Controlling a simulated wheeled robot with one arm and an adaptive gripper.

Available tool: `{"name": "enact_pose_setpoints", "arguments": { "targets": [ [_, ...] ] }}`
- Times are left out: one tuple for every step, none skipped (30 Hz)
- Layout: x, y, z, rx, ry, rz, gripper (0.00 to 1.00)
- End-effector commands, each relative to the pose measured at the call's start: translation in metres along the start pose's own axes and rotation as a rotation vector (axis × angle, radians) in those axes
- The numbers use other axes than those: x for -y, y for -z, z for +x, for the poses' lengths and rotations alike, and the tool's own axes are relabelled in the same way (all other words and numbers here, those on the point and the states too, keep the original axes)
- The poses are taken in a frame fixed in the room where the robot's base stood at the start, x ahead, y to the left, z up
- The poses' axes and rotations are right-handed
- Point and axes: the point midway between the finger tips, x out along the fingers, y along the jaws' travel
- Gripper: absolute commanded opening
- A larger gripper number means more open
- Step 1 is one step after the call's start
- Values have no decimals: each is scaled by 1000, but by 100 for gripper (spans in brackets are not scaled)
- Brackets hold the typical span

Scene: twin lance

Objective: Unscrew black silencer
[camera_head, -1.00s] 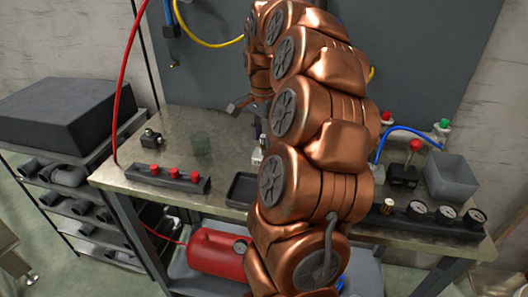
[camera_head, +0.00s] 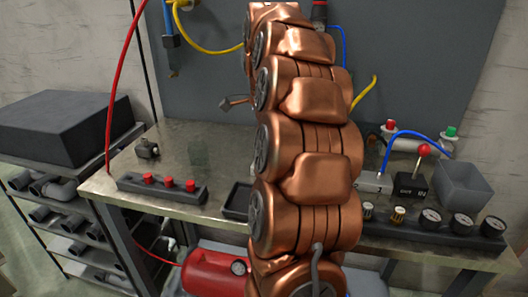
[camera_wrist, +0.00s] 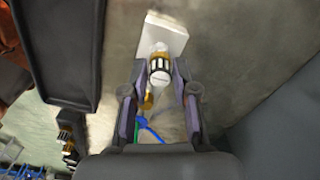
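In the wrist view my gripper (camera_wrist: 160,78) has its two fingers on either side of a small cylinder (camera_wrist: 160,70) with dark ribs, a pale end and brass-coloured parts. I take this to be the silencer, though it does not look all black. It sits by a white block (camera_wrist: 170,34). Any gap between fingertips and cylinder is too small to tell contact. A brass fitting (camera_wrist: 148,101) shows below it, between the fingers. In the head view my copper arm hides the fingertips and the cylinder.
A dark tray (camera_wrist: 62,88) lies left of the gripper. Brass and black fittings (camera_head: 397,215) sit in a rack with gauges. A grey bin (camera_head: 466,187), a red-knobbed lever (camera_head: 424,150) and blue tubing (camera_head: 415,134) are at the right. A red-buttoned strip (camera_head: 165,192) is at the left.

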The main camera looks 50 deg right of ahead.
Motion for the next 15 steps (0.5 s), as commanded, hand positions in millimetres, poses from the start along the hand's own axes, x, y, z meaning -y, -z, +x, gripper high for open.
{"name": "enact_pose_setpoints", "arguments": {
  "targets": [
    [0, 0, 0, 0, 0, 0, 20],
    [0, 0, 0, 0, 0, -1, 17],
    [0, 0, 0, 0, 0, -1, 12],
    [0, 0, 0, 0, 0, -1, 9],
    [0, 0, 0, 0, 0, -1, 6],
    [0, 0, 0, 0, -1, -1, 2],
    [0, 0, 0, 0, -1, -1, 0],
    [0, 0, 0, 0, -1, -1, 0],
    [0, 0, 0, 0, -1, -1, 0],
    [0, 0, 0, 0, -1, -1, 0],
    [0, 0, 0, 0, -1, -1, 0],
    [0, 0, 0, 0, -1, -1, 0],
    [0, 0, 0, 0, -1, -1, 0],
    [0, 0, 0, 0, -1, -2, 0],
    [0, 0, 0, 0, -1, -9, 0]
  ]
}}
